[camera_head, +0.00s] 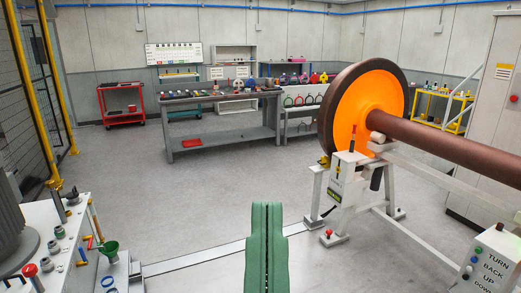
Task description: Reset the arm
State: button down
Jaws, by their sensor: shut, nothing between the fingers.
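My gripper (267,212) shows at the bottom middle of the head camera view as a long green shape pointing away from the camera. Its two halves lie side by side with only a thin seam between them. It looks shut and empty, and it touches nothing that I can see. The rest of my arm is below the picture's edge and hidden.
A large wheel (345,105) with an orange face and brown axle (450,142) rests on a white stand (345,185) at right. A control box (492,262) is at lower right, a cluttered bench (75,240) at lower left. A grey worktable (215,118) stands behind open floor.

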notch_tip(320, 180, up, 34)
jog(key=p, duration=2.9)
jog(key=shift+w+a+f, duration=0.15)
jog(key=shift+a, duration=0.15)
